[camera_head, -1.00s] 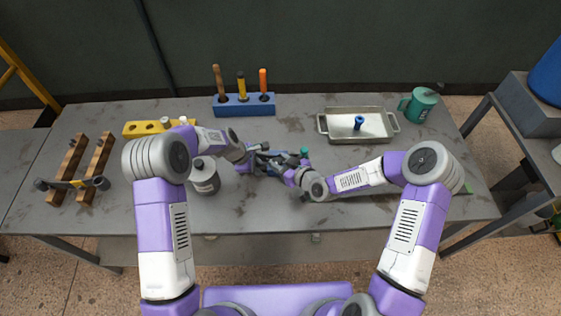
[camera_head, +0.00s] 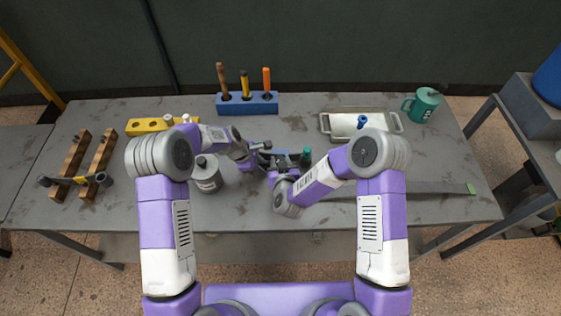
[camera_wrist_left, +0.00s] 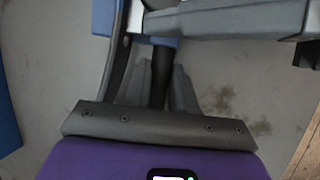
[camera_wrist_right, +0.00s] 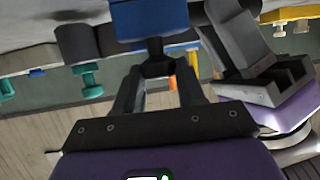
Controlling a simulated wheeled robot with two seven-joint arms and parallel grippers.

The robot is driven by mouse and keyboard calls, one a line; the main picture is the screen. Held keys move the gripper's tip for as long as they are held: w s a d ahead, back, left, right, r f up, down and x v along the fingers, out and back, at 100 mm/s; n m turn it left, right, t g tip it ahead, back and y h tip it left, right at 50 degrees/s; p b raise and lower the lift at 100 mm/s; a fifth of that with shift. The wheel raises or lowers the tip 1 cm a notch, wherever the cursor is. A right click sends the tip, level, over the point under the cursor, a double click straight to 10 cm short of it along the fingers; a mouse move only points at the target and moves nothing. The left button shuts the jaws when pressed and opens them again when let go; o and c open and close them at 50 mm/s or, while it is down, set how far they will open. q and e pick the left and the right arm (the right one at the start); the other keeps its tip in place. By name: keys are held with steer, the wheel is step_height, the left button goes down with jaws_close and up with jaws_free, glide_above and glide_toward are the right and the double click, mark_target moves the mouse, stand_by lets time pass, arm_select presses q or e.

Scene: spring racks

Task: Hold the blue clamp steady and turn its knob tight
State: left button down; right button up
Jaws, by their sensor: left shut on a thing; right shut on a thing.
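The blue clamp (camera_head: 283,153) lies at the middle of the grey table, partly hidden by my grippers in the head view. My left gripper (camera_head: 252,158) comes from the left and is shut on a dark bar-like part of the clamp. In the left wrist view that part (camera_wrist_left: 161,70) stands between the fingers, below a blue piece. My right gripper (camera_head: 271,170) is at the clamp's near side. In the right wrist view its fingers are shut around the dark knob (camera_wrist_right: 157,66), directly under a blue block of the clamp (camera_wrist_right: 150,18). The knob's threads are not visible.
A grey bottle (camera_head: 206,174) stands close left of the clamp, and a teal-topped piece (camera_head: 305,157) stands close right. Behind are a blue tool block (camera_head: 247,104) and a tray (camera_head: 385,119).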

stand_by(0.4)
steer(key=o, duration=1.1)
steer(key=shift+c, duration=0.2)
steer(key=v, duration=1.2)
